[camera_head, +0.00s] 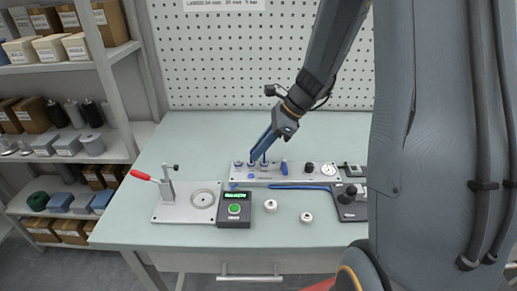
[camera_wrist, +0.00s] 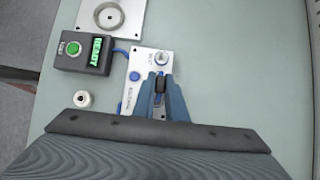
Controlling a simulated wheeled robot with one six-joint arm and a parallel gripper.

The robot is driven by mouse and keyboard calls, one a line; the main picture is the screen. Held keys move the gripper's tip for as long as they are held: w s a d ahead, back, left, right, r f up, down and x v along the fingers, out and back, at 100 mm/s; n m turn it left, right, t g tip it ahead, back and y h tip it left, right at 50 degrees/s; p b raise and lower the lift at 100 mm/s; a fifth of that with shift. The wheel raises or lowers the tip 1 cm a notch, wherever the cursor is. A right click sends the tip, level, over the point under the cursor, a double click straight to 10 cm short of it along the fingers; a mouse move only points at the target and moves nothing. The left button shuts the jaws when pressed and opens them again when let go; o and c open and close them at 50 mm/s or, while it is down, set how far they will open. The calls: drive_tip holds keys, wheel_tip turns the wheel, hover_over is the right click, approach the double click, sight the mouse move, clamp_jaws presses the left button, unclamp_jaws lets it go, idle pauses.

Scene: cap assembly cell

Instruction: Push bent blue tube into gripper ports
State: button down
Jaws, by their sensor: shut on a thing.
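My gripper (camera_head: 258,152) has blue fingers and reaches down over the left part of a grey fixture plate (camera_head: 300,179). In the wrist view its fingers (camera_wrist: 160,88) are closed on a small dark piece (camera_wrist: 159,85), mostly hidden between them. I cannot tell whether this piece is a port part or part of the tube. A silver round fitting (camera_wrist: 162,58) stands just beyond the fingertips on the plate. A thin blue tube (camera_head: 300,186) runs along the front of the plate in the head view. A short blue upright part (camera_head: 284,168) stands right of the gripper.
A black test box (camera_head: 234,209) with a green lit display stands in front. A clamp fixture with a red handle (camera_head: 141,175) is at the left. Two pale round caps (camera_head: 270,206) (camera_head: 306,217) lie in front. A black knob (camera_head: 309,168) and gauge (camera_head: 328,169) stand right.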

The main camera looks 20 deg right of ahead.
drive_tip(key=shift+f, duration=0.35)
idle(0.3)
drive_tip(key=c, duration=1.7)
unclamp_jaws()
drive_tip(key=b+v, duration=0.1)
drive_tip(key=v, duration=0.6)
drive_tip(key=s+a+f+n+h, duration=0.1)
drive_tip(key=s+f+n+h, duration=0.1)
drive_tip(key=s+n, duration=0.3)
drive_tip(key=s+a+f+n+g+h, duration=0.1)
drive_tip(key=s+n+h, duration=0.1)
drive_tip(key=s+n, duration=0.3)
drive_tip(key=s+a+f+n+h, duration=0.2)
drive_tip(key=s+n, duration=0.3)
drive_tip(key=n, duration=0.4)
drive_tip(key=shift+s+f+g, duration=0.1)
drive_tip(key=shift+f+g, duration=0.2)
drive_tip(key=n, duration=0.1)
drive_tip(key=s+n, duration=0.1)
drive_tip(key=shift+f+n+h, duration=0.2)
drive_tip(key=shift+n+h, duration=0.1)
drive_tip(key=shift+n, duration=0.1)
